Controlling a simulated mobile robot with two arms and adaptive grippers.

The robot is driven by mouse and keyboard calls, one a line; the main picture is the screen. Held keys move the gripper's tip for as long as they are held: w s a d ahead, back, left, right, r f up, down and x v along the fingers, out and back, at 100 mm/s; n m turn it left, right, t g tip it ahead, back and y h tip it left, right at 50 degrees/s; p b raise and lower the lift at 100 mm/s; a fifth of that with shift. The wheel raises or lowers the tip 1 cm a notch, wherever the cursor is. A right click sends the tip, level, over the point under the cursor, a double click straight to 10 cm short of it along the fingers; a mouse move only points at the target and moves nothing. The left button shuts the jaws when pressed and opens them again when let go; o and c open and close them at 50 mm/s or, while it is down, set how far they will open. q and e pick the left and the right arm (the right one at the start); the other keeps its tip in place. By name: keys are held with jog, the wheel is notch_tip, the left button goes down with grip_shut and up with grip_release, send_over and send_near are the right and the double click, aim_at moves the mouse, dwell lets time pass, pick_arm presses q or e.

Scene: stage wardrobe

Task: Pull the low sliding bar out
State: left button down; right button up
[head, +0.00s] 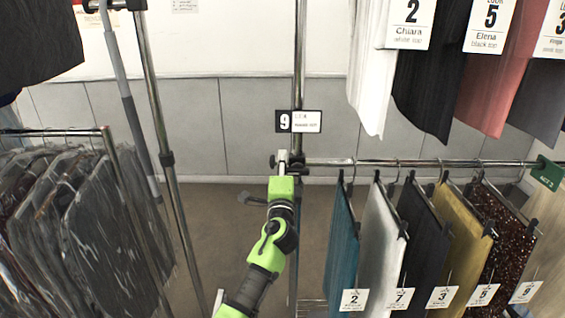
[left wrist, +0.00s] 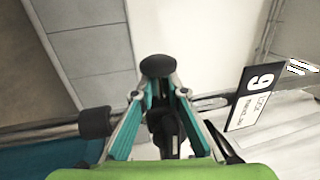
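The low sliding bar (head: 350,162) is a thin metal rail running right from the upright post, with hangers on it. It has a dark clamp knob at its left end. My left gripper (head: 284,163) is at this left end, in front of the post. A round black knob (left wrist: 157,66) shows just beyond the gap, and dark parts lie between the fingers. I cannot tell whether the fingers touch them. My right gripper is not in view.
Numbered garments, such as a teal one (head: 343,245), hang from the low bar at right. Garments (head: 377,70) hang above. A sign with 9 (head: 298,121) is on the post. A rack of covered clothes (head: 105,235) stands at left. Floor between is clear.

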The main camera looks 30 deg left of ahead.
pick_arm(q)
jog(key=s+a+p, duration=0.1)
jog(key=s+a, duration=0.5)
jog(key=a, duration=0.5)
jog(key=s+a+p, duration=0.1)
jog(key=s+a, duration=0.6)
jog(key=a, duration=0.3)
jog(key=shift+s+a, duration=0.15)
jog(key=shift+a, duration=0.2)
jog(key=shift+r, duration=0.1)
jog(key=c, duration=2)
grip_release()
jog(key=shift+c, duration=0.2)
jog(key=shift+o, duration=0.3)
jog(key=shift+s+a, duration=0.1)
jog(key=shift+a, duration=0.05)
jog(key=v, duration=1.2)
